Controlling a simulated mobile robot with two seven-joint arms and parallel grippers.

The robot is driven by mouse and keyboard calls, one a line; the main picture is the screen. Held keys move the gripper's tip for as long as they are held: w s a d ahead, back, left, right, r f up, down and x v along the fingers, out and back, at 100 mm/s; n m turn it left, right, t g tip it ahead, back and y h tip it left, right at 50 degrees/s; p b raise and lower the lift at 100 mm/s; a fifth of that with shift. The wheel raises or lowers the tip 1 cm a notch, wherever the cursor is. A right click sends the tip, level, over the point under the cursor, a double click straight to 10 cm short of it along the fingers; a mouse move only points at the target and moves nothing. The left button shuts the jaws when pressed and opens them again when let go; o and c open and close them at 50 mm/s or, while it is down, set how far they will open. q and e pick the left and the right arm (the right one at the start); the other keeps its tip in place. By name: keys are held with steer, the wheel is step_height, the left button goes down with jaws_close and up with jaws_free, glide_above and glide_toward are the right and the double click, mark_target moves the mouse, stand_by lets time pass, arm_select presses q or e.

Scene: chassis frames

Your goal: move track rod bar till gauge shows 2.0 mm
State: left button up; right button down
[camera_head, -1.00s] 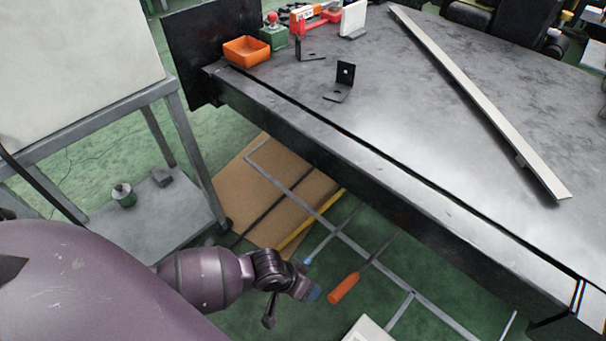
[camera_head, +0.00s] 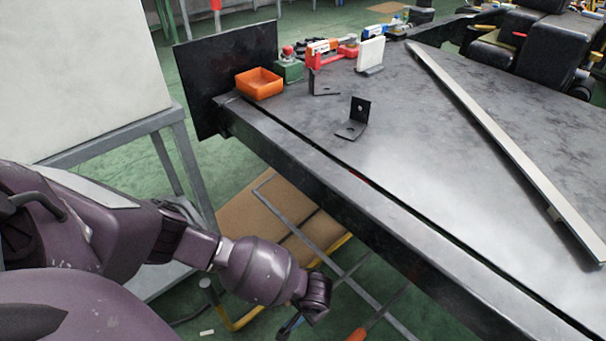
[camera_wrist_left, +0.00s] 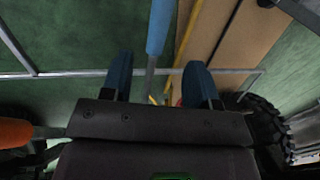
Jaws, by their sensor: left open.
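A long, pale metal bar (camera_head: 510,150) lies on the dark metal table, slanting from the back to the right edge. I cannot tell if it is the track rod bar. No gauge reading can be made out. My left gripper (camera_wrist_left: 158,78) is open, with blue fingers apart, pointing down toward the floor. A blue-handled tool (camera_wrist_left: 160,28) shows beyond and between the fingers; I cannot tell its distance, and nothing is visibly held. In the head view my left wrist is low beside the table's near side, with the fingers partly cut off. My right gripper is not in view.
The table (camera_head: 420,180) carries an orange tray (camera_head: 259,84), a black angle bracket (camera_head: 355,120) and a white block (camera_head: 370,55). Its long front edge lies right of my left arm. A cardboard sheet (camera_head: 250,215) and metal frame lie on the floor below.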

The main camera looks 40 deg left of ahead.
arm_select(q)
steer(key=f+b, duration=0.1)
steer(key=f, duration=0.1)
steer(key=a+f+b, duration=0.1)
steer(key=f, duration=0.2)
steer(key=f+b, duration=0.1)
steer(key=f, duration=0.1)
steer(key=shift+s+a+f, duration=0.15)
steer(key=shift+a+f, duration=0.05)
steer(key=shift+f, duration=0.1)
steer(key=shift+w+a+f+b, duration=0.2)
steer(key=shift+f+b, duration=0.25)
steer(key=shift+f, duration=0.15)
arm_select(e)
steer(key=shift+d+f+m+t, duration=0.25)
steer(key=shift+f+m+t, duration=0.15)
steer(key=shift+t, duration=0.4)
arm_select(q)
steer(key=shift+w, duration=0.1)
steer(key=shift+d, duration=0.1)
jaws_close()
steer(key=shift+r, duration=0.1)
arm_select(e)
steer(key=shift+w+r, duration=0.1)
